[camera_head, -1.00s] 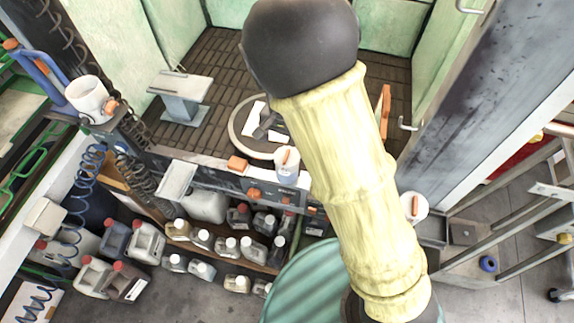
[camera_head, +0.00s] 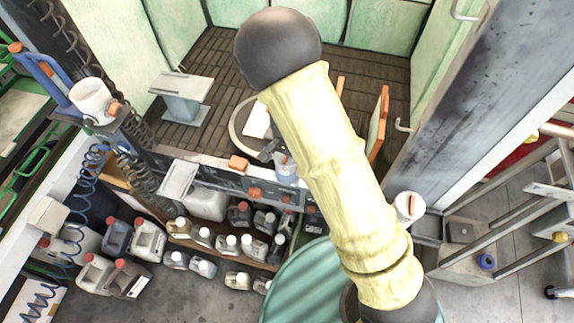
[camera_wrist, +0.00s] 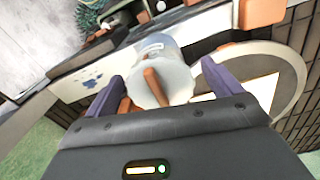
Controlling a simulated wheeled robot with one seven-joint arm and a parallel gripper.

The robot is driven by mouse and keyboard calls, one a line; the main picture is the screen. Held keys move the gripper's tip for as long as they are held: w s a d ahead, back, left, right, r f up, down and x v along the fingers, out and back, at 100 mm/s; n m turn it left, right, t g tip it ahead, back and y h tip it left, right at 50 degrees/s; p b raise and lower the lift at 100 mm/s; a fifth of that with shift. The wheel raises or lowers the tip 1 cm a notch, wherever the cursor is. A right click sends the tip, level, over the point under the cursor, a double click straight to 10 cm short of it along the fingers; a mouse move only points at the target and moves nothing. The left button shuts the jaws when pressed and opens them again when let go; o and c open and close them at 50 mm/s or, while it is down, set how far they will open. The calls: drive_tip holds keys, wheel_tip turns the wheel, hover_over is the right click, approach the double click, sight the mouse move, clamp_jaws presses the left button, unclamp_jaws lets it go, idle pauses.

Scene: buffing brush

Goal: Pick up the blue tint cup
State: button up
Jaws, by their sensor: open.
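The blue tint cup (camera_head: 287,170), pale with a bluish tinge, stands on the front ledge of the booth in the head view, partly covered by my arm. In the wrist view the cup (camera_wrist: 176,73) lies between my two purple fingers, with a brown stick in it. My gripper (camera_wrist: 162,72) is open, a finger on each side of the cup, with gaps showing. Whether a finger touches the cup cannot be told. In the head view my gripper is mostly hidden, with a dark part beside the cup.
An orange block (camera_head: 238,162) sits on the ledge left of the cup. A white cup (camera_head: 91,101) stands at the left post, another (camera_head: 408,207) at the right. A round plate (camera_wrist: 284,92) lies behind the ledge. Several jugs fill the shelf below.

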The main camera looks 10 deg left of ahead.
drive_tip(key=shift+w+f+p, duration=0.15)
drive_tip(key=shift+f+p, duration=0.25)
drive_tip(key=shift+f, duration=1.45)
drive_tip(key=shift+d, duration=0.1)
drive_tip(key=c, duration=1.2)
drive_tip(key=shift+o, duration=0.2)
drive_tip(key=shift+r, duration=0.15)
wheel_tip(320, 180, up, 10)
drive_tip(key=shift+f+b, duration=0.1)
drive_tip(key=shift+b, duration=0.8)
drive_tip(key=shift+f, duration=0.1)
